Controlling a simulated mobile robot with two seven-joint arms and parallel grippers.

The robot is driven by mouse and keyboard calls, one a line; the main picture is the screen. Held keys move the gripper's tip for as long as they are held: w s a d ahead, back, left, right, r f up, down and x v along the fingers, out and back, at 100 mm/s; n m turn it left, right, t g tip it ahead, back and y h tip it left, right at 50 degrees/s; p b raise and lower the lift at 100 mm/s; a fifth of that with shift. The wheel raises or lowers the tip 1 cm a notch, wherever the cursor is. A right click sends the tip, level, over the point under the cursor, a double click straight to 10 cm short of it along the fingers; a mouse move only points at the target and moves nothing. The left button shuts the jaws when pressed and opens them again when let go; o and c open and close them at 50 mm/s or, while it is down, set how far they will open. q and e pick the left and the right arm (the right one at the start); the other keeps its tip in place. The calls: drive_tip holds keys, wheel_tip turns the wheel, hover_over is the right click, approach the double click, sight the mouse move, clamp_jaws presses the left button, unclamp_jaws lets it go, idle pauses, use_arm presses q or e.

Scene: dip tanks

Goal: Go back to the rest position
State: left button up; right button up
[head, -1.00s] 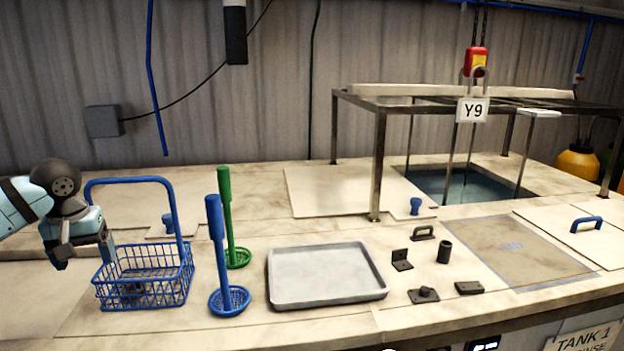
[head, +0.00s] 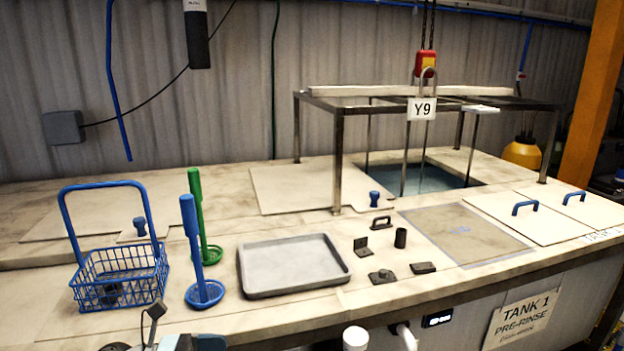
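The blue wire basket (head: 120,277) stands upright on the bench at the left, its tall handle raised. Something dark lies inside it, partly hidden by the wires. Part of my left arm, with its gripper (head: 152,312), shows at the bottom edge, in front of the basket and apart from it. It is cut off by the frame, so its opening is unclear. My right gripper is not in view.
A grey tray (head: 292,266) lies mid-bench, beside a blue ladle (head: 190,240) and a green ladle (head: 198,205). Several dark metal parts lie right of the tray. A metal frame (head: 338,160) stands around the open tank (head: 420,180). Blue-handled lids (head: 545,217) lie at right.

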use_arm(q)
drive_tip(key=s+f+m+t+y+p, duration=0.1)
drive_tip(key=s+f+m+t+y, duration=0.3)
drive_tip(key=s+f+m+y, duration=0.3)
drive_tip(key=s+a+f+m+t+y+p, duration=0.1)
drive_tip(key=s+f+m+t+y, duration=0.2)
drive_tip(key=s+f+m+y, duration=0.4)
drive_tip(key=s+f+m, duration=0.4)
drive_tip(key=f+m, duration=0.6)
drive_tip(key=shift+f+m+t, duration=0.35)
drive_tip(key=shift+m+t, duration=0.05)
